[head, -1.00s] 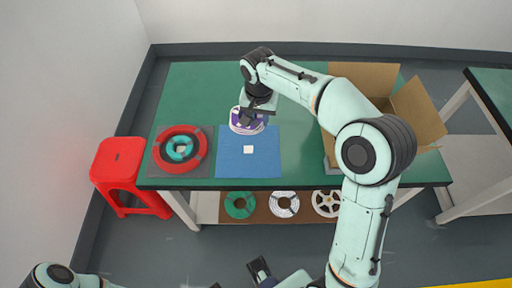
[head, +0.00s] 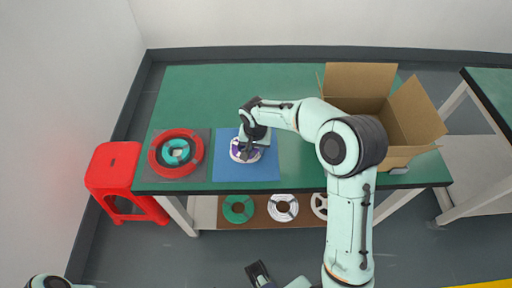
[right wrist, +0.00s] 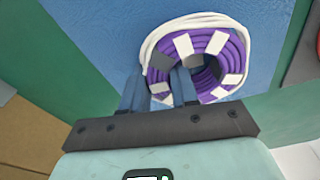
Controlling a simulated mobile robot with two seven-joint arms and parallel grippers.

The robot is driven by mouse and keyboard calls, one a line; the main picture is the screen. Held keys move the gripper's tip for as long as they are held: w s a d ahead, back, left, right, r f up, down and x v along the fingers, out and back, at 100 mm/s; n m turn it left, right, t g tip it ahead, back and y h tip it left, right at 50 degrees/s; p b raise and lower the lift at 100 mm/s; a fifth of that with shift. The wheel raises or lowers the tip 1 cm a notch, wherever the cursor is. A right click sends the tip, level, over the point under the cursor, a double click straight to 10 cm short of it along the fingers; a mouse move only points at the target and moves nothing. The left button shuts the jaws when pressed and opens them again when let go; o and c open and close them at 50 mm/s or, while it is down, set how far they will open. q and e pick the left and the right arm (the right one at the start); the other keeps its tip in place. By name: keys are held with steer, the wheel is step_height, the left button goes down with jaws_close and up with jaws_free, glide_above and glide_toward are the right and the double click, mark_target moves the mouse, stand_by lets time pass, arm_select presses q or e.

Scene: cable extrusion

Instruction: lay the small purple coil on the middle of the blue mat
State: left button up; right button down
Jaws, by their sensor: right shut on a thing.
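The small purple coil (head: 237,153), with white bands and a white outer turn, is over the middle of the blue mat (head: 226,175). It also shows in the right wrist view (right wrist: 238,55), with blue mat behind it. My right gripper (head: 245,151) is shut on the near side of its ring, with fingers on either side (right wrist: 160,88). I cannot tell whether the coil touches the mat. The mat's white centre square is hidden. What seems to be my left gripper (head: 258,271) is low at the bottom edge, away from the table; its jaw state is unclear.
Left of the mat, a red coil (head: 156,160) with a teal coil (head: 175,153) inside lies on a grey mat (head: 203,174). An open cardboard box (head: 412,110) stands at the table's right. A red stool (head: 112,165) is at left. Spools lie on the lower shelf. The table's back left is clear.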

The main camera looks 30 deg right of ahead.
steer(key=shift+f, duration=0.1)
steer(key=c, duration=0.8)
jaws_free()
steer(key=shift+c, duration=0.2)
steer(key=shift+r, duration=0.55)
step_height(320, 180, up, 11)
steer(key=s+a+p, duration=0.1)
